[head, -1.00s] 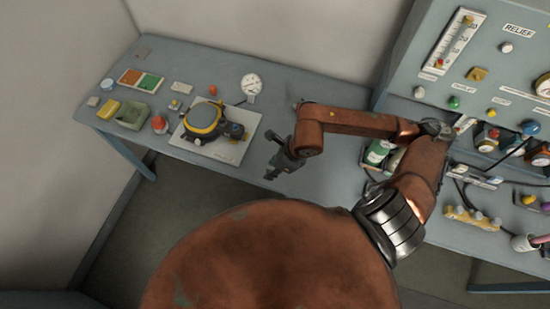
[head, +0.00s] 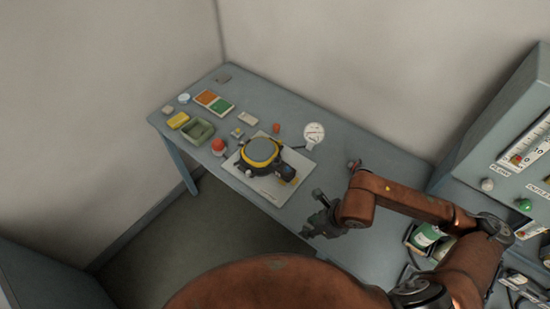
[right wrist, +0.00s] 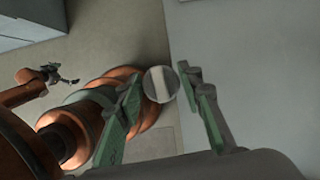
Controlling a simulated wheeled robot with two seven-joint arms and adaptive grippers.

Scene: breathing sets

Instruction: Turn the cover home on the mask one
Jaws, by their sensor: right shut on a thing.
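The mask (head: 262,153), black and yellow with a grey round window, lies on a pale board (head: 303,170) on the bench. My right gripper (head: 318,212) is over the bench's front edge, to the right of and nearer than the mask, apart from it. In the right wrist view, its fingers (right wrist: 165,95) are shut on a small round grey piece (right wrist: 161,84) with a pale band; it may be the cover. What seems to be my left gripper (right wrist: 62,76) shows small at the left of the right wrist view; its jaws are unclear.
A panel (head: 510,150) with gauges stands at right.

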